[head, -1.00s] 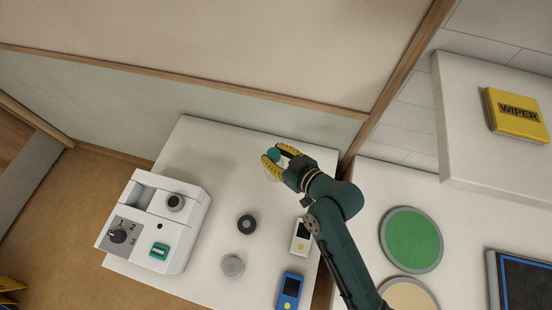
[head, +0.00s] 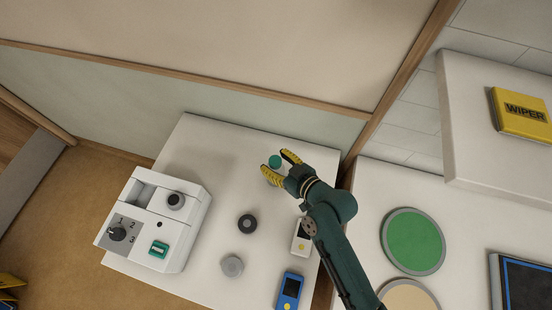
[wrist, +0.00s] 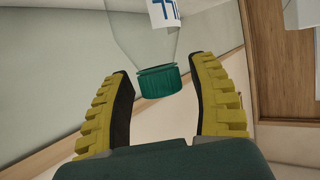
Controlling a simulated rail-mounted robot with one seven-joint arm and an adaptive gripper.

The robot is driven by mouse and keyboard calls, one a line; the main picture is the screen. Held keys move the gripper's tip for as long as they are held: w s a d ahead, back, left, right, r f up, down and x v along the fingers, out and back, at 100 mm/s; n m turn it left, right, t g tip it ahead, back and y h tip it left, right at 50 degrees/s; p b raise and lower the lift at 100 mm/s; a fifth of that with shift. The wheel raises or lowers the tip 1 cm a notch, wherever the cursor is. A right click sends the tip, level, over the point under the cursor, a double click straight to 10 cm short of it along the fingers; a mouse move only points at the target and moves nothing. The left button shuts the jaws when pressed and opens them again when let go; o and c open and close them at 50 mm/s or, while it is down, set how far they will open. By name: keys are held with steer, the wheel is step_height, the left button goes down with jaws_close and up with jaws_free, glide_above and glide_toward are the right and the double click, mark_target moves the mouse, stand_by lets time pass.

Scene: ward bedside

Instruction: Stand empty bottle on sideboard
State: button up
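The bottle (head: 274,162) is clear with a green cap and stands, seemingly upright, near the back right of the white sideboard (head: 210,150). Mostly its cap shows in the head view. In the wrist view the bottle (wrist: 157,80) has its cap towards my gripper, with a clear body and a white label with blue print beyond. My gripper (head: 279,164) is open, its yellow-ridged fingers on either side of the cap with gaps showing in the wrist view (wrist: 164,95). The bottle's base is hidden.
A white device with a dial (head: 150,225) stands at the sideboard's left. A dark round knob-like item (head: 247,224), a grey one (head: 232,266), a white handset (head: 300,240) and a blue one (head: 290,290) stand nearer. The sideboard's back left is clear.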

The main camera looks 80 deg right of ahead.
steer(key=shift+s+r, duration=0.1)
steer(key=shift+r, duration=0.1)
steer(key=v, duration=1.1)
steer(key=w+a+r+n+t+y, duration=0.1)
steer(key=w+a+r+n+t, duration=0.2)
steer(key=w+r, duration=0.7)
steer(key=w+a+r+n+t+y, duration=0.2)
steer(key=w+a+r+t, duration=0.1)
steer(key=w+r, duration=0.7)
steer(key=w+a+r+t+y, duration=0.1)
steer(key=a+r+t+y, duration=0.1)
steer(key=a+r, duration=0.5)
steer(key=w+a+r+n+t+y, duration=0.1)
steer(key=w+a+r+t, duration=0.1)
steer(key=a+r, duration=0.5)
step_height(320, 180, up, 6)
steer(key=shift+w+a+f+t+y, duration=0.2)
steer(key=shift+w+a+t+y, duration=0.2)
steer(key=shift+t, duration=0.1)
